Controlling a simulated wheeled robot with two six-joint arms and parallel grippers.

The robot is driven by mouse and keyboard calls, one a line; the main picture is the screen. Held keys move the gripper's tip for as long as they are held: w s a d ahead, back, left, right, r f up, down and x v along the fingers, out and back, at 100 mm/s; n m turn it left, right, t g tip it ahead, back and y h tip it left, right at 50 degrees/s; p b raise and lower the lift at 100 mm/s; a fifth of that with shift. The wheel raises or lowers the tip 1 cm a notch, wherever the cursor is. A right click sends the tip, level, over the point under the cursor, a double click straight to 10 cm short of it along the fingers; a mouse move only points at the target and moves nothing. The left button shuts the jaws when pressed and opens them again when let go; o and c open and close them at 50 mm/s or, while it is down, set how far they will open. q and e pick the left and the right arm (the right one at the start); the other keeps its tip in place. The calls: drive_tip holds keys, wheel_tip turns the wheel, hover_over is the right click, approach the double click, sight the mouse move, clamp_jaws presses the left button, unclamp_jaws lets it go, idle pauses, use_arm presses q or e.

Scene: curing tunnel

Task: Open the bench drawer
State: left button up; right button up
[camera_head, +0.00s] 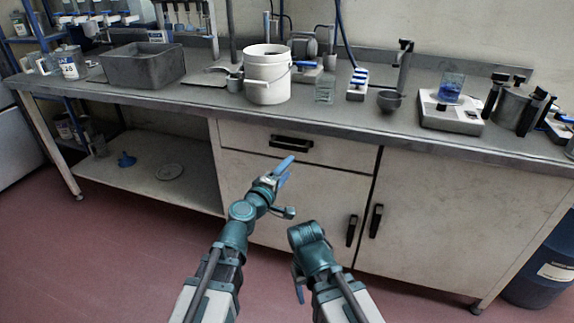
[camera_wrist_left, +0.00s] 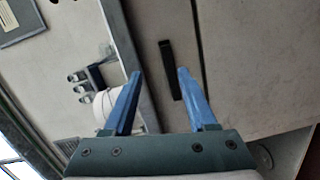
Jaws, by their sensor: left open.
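The bench drawer (camera_head: 340,153) is a wide, pale front under the worktop, flush with the bench and closed. Its dark bar handle (camera_head: 291,143) is at its middle. My left gripper (camera_head: 287,166) is open, with blue fingers, just below the handle in the head view. In the left wrist view, the open left gripper (camera_wrist_left: 159,72) has the dark handle (camera_wrist_left: 169,68) showing between its fingertips, closer to the right finger; the fingers look apart from it. My right gripper (camera_head: 299,286) hangs low in front of the bench, pointing down, mostly hidden by its own wrist.
Below the drawer are cabinet doors with upright dark handles (camera_head: 376,220). An open shelf (camera_head: 195,192) is at the left. The worktop (camera_head: 330,124) holds a white bucket (camera_head: 267,75), a grey tub (camera_head: 142,66) and a scale (camera_head: 450,117). A blue bin (camera_head: 540,272) stands at the right.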

sight(288, 147)
use_arm(q)
drive_tip(key=w+a+f+n+t+y+b, duration=0.2)
drive_tip(key=a+n, duration=0.2)
drive_tip(key=x, duration=1.4)
drive_tip(key=shift+w+d+f, duration=0.1)
drive_tip(key=shift+d+f, duration=0.05)
drive_tip(key=shift+f, duration=0.15)
use_arm(e)
drive_tip(key=f, duration=0.3)
drive_tip(key=shift+w+f, duration=0.1)
drive_tip(key=shift+w, duration=0.25)
use_arm(q)
clamp_jaws()
